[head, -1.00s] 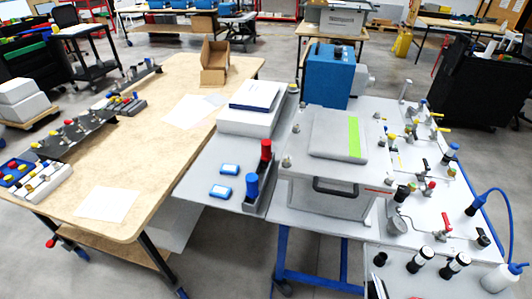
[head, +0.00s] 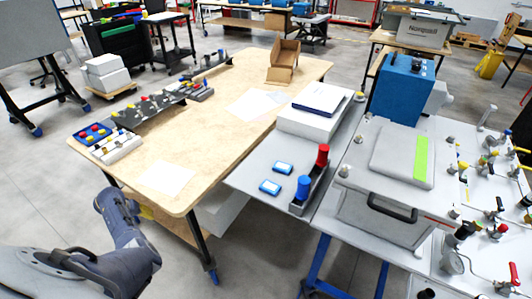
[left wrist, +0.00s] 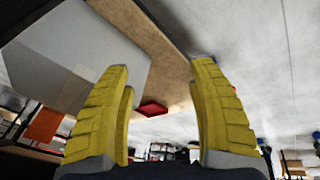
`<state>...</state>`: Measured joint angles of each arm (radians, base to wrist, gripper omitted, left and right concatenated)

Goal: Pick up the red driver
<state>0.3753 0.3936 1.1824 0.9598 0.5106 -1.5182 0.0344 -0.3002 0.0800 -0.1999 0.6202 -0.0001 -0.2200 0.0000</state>
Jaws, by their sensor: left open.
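The red driver (head: 323,155) stands upright at the far end of a dark narrow holder on the grey side table. A blue driver (head: 304,187) stands upright in the same holder, nearer to me. My left arm comes in at the bottom left of the head view, well to the left of the drivers and apart from them. In the left wrist view my left gripper (left wrist: 160,67) shows two yellow fingers wide apart with nothing held between them. A small red shape (left wrist: 152,108) shows beyond the fingers; I cannot tell what it is. My right gripper is in neither view.
Two blue-and-white boxes (head: 283,168) lie left of the holder. A white box with a book (head: 318,98) is behind it. A grey case with a black handle (head: 390,213) stands to its right. The wooden table (head: 215,145) is largely clear in the middle.

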